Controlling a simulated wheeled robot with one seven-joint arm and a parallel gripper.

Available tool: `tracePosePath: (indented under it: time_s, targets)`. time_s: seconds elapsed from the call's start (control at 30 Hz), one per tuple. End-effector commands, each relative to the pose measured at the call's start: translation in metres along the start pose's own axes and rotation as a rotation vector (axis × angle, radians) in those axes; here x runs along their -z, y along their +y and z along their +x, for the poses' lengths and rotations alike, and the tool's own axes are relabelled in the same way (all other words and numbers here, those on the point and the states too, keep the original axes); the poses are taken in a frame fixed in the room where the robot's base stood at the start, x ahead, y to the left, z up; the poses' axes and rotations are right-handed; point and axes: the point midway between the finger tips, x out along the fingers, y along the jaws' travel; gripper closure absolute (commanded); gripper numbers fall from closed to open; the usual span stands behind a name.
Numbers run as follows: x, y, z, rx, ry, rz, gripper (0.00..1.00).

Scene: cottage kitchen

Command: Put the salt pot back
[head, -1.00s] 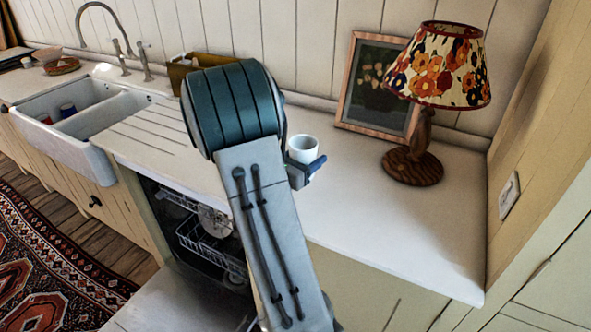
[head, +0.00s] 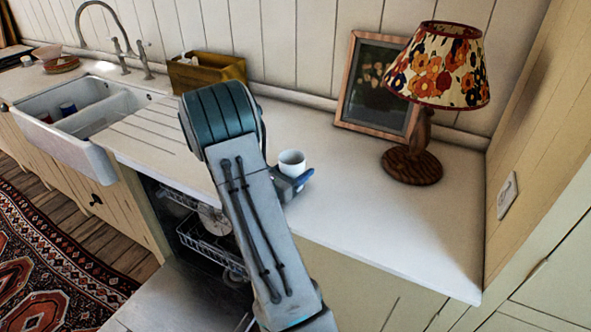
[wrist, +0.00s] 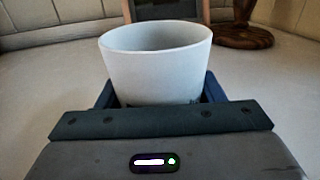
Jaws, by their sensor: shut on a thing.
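The white pot (head: 292,160) is at the end of my arm, just above or on the pale countertop; I cannot tell whether it touches. My gripper (head: 290,182) is shut on it, with a blue finger showing at its right side. In the wrist view the pot (wrist: 155,65) stands upright between the two fingers of my gripper (wrist: 158,95). Its open rim faces up, and a small dark mark shows low on its front, mostly hidden by the gripper. My arm hides part of the counter.
A table lamp (head: 437,65) with a floral shade and a framed picture (head: 377,85) stand at the back right. A mustard-coloured box (head: 207,73) is by the wall. The double sink (head: 75,110) is left. An open dishwasher (head: 205,238) is below. The counter's right side (head: 385,225) is clear.

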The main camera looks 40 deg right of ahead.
Motion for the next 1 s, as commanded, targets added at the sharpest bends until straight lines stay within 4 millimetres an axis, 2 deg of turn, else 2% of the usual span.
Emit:
tracePosePath:
  time_s: [0.13,0.17,0.23,0.63,0.77,1.0]
  targets:
    - [0.005,0.000,0.000,0.000,-0.001,0.000,0.63]
    - [0.004,0.000,0.000,0.000,-0.001,0.000,0.36]
    - [0.003,0.000,0.000,0.000,0.000,0.000,0.17]
    - [-0.003,0.000,0.000,0.000,0.000,0.000,0.17]
    - [0.001,0.002,-0.023,-0.006,0.000,0.001,0.17]
    - [0.002,0.001,-0.076,-0.005,0.000,0.000,0.17]
